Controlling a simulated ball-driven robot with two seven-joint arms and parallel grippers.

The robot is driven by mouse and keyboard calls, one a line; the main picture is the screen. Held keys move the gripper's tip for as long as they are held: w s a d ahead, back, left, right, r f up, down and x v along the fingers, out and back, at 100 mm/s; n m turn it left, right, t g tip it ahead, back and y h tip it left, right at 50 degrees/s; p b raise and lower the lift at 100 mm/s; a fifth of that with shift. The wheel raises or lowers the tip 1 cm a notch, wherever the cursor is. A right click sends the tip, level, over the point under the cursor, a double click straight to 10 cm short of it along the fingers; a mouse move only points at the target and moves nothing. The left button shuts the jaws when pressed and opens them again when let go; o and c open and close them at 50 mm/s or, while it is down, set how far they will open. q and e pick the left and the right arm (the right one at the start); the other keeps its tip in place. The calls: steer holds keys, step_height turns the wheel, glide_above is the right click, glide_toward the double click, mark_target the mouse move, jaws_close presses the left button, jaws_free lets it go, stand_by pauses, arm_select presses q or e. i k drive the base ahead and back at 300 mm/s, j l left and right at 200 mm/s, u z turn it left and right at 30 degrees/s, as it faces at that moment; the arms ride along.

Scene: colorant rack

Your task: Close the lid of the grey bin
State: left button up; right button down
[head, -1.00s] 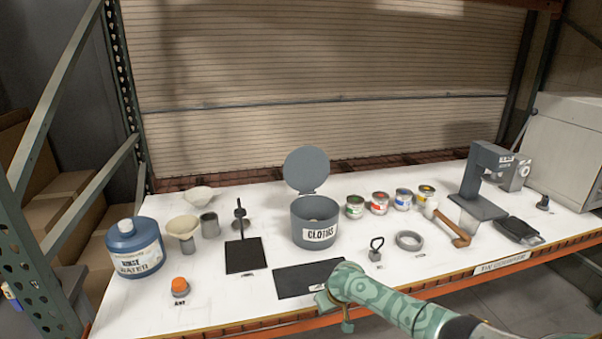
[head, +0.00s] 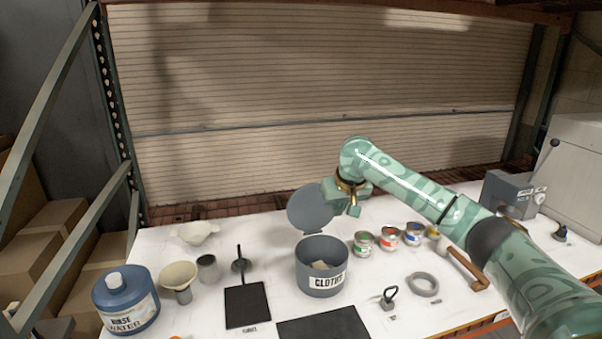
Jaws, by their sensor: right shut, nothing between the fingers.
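The grey bin (head: 322,262), labelled "CLOTHS", stands in the middle of the white shelf with something pale inside. Its round lid (head: 309,208) is open, tilted up at the back of the bin. My right gripper (head: 353,209) is shut and empty, pointing down above and behind the bin's right side. It overlaps the lid's right edge in the picture; I cannot tell whether they touch. My left gripper is not in view.
Several paint cans (head: 388,236) stand to the right of the bin. A grey ring (head: 422,284) and a dark hook-like piece (head: 389,299) lie in front of them.

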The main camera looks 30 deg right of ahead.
mark_target(307, 212)
steer(key=i+l, duration=0.25)
steer(key=i, duration=0.25)
steer(key=i+l, duration=0.25)
steer(key=i, duration=0.25)
